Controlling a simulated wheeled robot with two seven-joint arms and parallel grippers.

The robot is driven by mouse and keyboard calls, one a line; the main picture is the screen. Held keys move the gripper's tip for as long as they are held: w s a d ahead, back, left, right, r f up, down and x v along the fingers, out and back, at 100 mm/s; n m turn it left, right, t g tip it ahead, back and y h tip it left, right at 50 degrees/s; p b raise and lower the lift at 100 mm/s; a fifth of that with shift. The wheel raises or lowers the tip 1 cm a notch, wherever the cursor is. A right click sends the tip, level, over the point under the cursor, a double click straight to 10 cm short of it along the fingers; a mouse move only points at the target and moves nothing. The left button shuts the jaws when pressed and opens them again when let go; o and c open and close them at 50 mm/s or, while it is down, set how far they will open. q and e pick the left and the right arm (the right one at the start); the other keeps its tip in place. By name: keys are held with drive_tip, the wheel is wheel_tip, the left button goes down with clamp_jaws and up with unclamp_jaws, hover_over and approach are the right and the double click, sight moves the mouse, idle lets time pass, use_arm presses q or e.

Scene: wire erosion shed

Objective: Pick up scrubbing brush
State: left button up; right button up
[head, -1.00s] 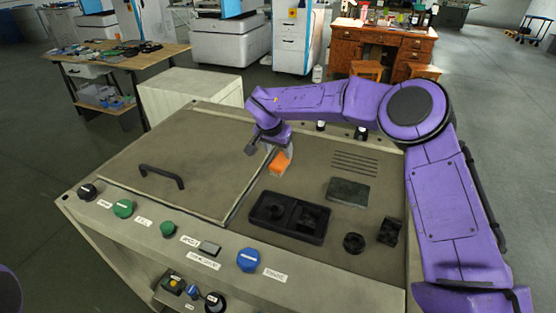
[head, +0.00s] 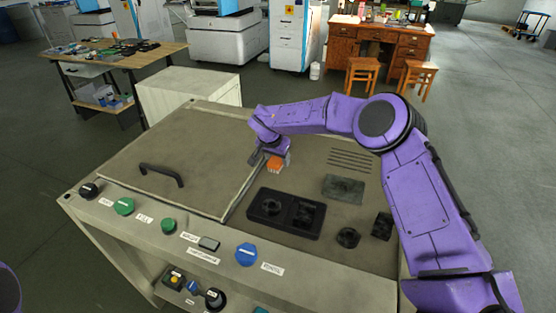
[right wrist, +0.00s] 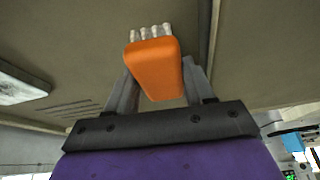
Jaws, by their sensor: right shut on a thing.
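The scrubbing brush has an orange body (head: 276,164), seen in the head view near the middle of the bench top, just right of the lid seam. My right gripper (head: 262,156) is shut on it. In the right wrist view the orange block (right wrist: 155,65) sits between the two grey fingers (right wrist: 158,88), with pale bristle tufts (right wrist: 150,32) at its far end. I cannot tell how far the brush is above the bench top. My left gripper is not in view.
A black two-pocket tray (head: 284,213) lies in front of the brush. A dark flat block (head: 344,189), a black ring (head: 348,237) and a small black holder (head: 382,226) lie to its right. A lid with a black handle (head: 162,170) fills the left side.

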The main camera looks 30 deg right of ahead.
drive_tip(key=shift+r, duration=0.35)
drive_tip(key=r, duration=0.3)
drive_tip(key=shift+s+b, duration=0.3)
drive_tip(key=shift+b, duration=0.1)
drive_tip(key=s+r+b, duration=0.2)
drive_tip(key=s+r, duration=0.7)
drive_tip(key=s, duration=0.4)
drive_tip(key=shift+s, duration=0.25)
